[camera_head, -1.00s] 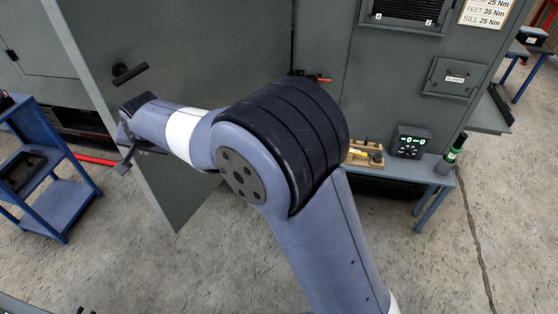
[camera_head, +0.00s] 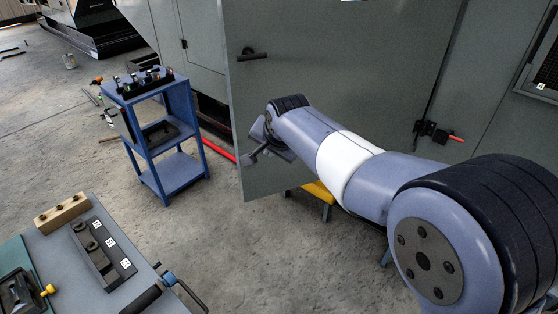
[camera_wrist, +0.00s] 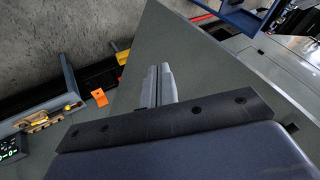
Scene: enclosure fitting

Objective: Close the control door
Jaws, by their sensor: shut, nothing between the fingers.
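The control door (camera_head: 330,70) is a large grey panel, standing open, with its free edge at the left in the head view. A black handle (camera_head: 252,53) sticks out near that edge. My gripper (camera_head: 250,157) is below the handle, in front of the door's lower free-edge side. In the wrist view my gripper's (camera_wrist: 159,70) fingers are together and empty, pointing along the grey door panel (camera_wrist: 205,65). Whether they touch it I cannot tell. My forearm hides part of the door's lower right.
A blue trolley (camera_head: 172,178) with tools stands left of the door. A grey bench (camera_head: 80,285) is at the lower left. A black fitting with a red tip (camera_head: 455,138) sits at the cabinet's right. Open concrete floor lies before the door.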

